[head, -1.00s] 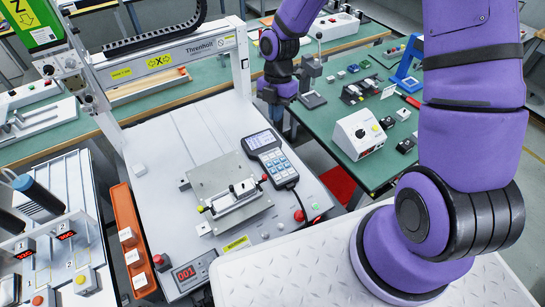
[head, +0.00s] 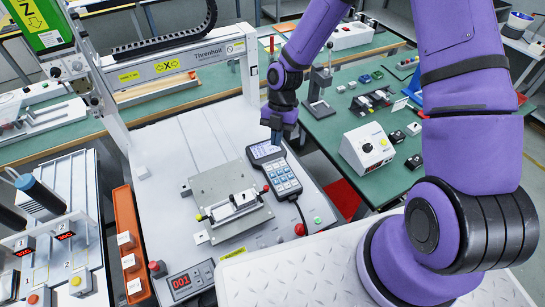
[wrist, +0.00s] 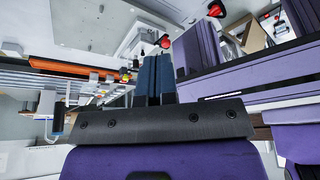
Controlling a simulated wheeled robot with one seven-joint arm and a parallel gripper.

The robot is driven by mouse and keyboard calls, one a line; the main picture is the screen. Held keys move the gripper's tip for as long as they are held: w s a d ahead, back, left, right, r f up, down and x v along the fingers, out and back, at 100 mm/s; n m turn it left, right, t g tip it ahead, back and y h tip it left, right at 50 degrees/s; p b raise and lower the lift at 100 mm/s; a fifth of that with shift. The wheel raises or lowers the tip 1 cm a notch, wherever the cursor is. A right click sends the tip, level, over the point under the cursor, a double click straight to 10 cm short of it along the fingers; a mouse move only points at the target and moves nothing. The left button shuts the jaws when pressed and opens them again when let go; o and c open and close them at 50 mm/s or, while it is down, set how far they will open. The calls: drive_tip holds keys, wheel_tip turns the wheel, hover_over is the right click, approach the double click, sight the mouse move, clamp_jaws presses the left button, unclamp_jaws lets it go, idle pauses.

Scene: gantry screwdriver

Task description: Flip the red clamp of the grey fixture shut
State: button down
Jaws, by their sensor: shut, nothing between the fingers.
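The grey fixture (head: 222,183) is a flat metal plate with a white-and-dark clamp assembly (head: 236,203) along its front, on the pale machine bed. A small red tip (head: 266,188) shows at the right end of the clamp, and a yellow knob at its left. Whether the clamp stands open is too small to tell. My gripper (head: 277,138) points down above the top end of the handheld pendant, behind and right of the fixture, apart from the clamp. Its fingers (wrist: 155,78) are together and empty in the wrist view, where a red knob (wrist: 165,41) shows just beyond them.
The keypad pendant (head: 275,168) lies right of the fixture, with a cable. A red button (head: 299,229) is at the bed's front right. The white gantry beam (head: 175,62) spans the back. An orange tray (head: 128,240) stands at left. The bed behind the fixture is clear.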

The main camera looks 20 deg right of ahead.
drive_tip(key=x, duration=0.9)
drive_tip(key=shift+s+a+f, duration=0.1)
drive_tip(key=shift+s+a, duration=0.45)
drive_tip(key=shift+s, duration=0.35)
drive_tip(key=shift+s+a, duration=0.6)
drive_tip(key=shift+s, duration=0.25)
drive_tip(key=shift+d+m, duration=0.1)
drive_tip(key=shift+m, duration=0.4)
